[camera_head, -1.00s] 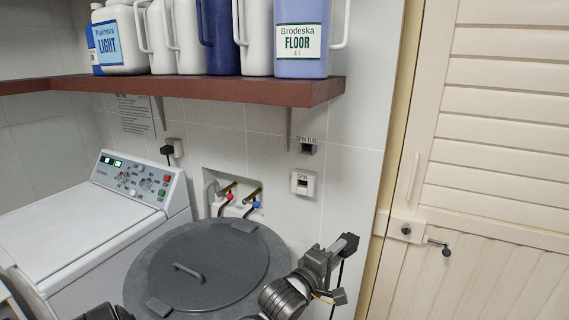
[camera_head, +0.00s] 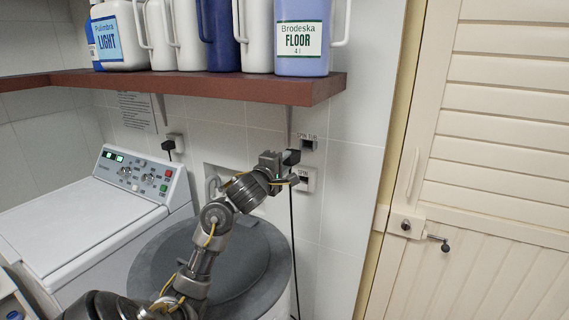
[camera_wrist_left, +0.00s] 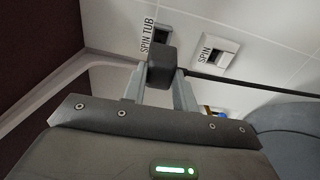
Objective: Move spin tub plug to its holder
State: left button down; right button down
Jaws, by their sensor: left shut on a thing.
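The black spin tub plug (camera_head: 291,157) is in the jaws of my left gripper (camera_head: 281,159), with its cord hanging down toward the tub. In the left wrist view the plug (camera_wrist_left: 161,68) sits between the two fingers of the gripper (camera_wrist_left: 159,84), which are shut on it. The holder labelled SPIN TUB (camera_head: 309,144) is on the tiled wall, just right of and slightly above the plug. In the left wrist view the plug partly covers the holder (camera_wrist_left: 162,34); whether they touch is unclear. My right gripper is not in view.
A socket labelled SPIN (camera_head: 306,181) is below the holder. The wooden shelf (camera_head: 200,86) with several bottles overhangs close above. The grey-lidded tub (camera_head: 262,262) and white washing machine (camera_head: 70,205) stand below. Another black plug (camera_head: 168,147) hangs at the wall on the left.

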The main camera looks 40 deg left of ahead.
aim_at(293, 155)
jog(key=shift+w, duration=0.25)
pick_arm(q)
jog(key=shift+p, duration=0.6)
jog(key=shift+b+x, duration=0.35)
jog(key=shift+x, duration=1.9)
jog(key=shift+w+a, duration=0.15)
jog(key=shift+w, duration=0.4)
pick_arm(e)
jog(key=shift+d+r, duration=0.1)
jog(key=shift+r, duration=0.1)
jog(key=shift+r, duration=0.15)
pick_arm(q)
jog(key=shift+p, duration=0.55)
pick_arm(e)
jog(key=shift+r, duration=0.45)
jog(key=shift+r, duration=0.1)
